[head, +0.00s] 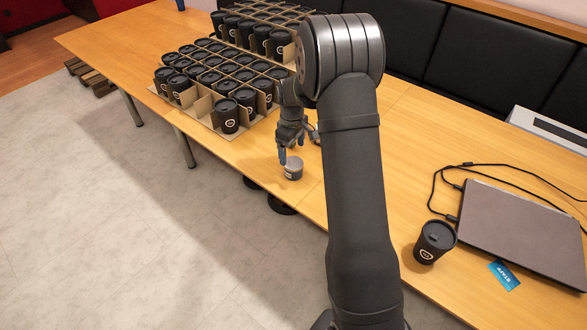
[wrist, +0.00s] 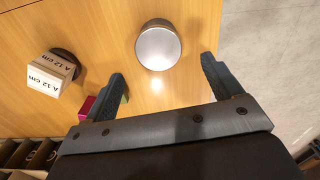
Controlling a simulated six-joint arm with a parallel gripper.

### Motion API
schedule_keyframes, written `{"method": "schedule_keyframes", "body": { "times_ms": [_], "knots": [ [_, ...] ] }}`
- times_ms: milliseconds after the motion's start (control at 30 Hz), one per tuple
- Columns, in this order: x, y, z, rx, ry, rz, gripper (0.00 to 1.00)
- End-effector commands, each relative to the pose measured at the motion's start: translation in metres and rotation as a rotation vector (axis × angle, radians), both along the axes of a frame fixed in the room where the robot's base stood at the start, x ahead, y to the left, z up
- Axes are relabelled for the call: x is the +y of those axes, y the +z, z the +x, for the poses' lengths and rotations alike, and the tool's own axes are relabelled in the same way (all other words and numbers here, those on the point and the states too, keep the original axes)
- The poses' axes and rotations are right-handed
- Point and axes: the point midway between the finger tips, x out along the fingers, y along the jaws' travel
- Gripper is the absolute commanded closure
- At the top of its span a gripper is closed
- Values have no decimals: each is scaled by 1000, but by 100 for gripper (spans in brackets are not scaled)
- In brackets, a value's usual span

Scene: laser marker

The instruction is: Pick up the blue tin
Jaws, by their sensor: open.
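A small round tin (head: 293,170) stands on the table near its front edge. It looks grey, not clearly blue. In the wrist view the tin (wrist: 158,46) shows a pale silver lid and a darker side. My gripper (head: 299,148) is open just above and behind the tin in the head view. In the wrist view my gripper (wrist: 162,70) has its fingers apart, with the tin beyond the tips and roughly centred between them. Nothing is between the fingers.
A white box marked "A 12 cm" (wrist: 52,72) stands left of the tin in the wrist view. Pink and green bits (wrist: 88,106) show by the left finger. Cardboard dividers with black cups (head: 228,115) stand left of my gripper. A laptop (head: 525,232) and cup (head: 434,243) are right.

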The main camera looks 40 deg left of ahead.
Motion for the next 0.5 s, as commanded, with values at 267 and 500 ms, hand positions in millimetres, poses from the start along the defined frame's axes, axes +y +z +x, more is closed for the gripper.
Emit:
{"method": "schedule_keyframes", "body": {
  "times_ms": [267, 500],
  "knots": [
    [0, -29, 0, 0, 0, 0, 16],
    [-1, -51, 1, 1, 0, -2, 16]
  ]
}}
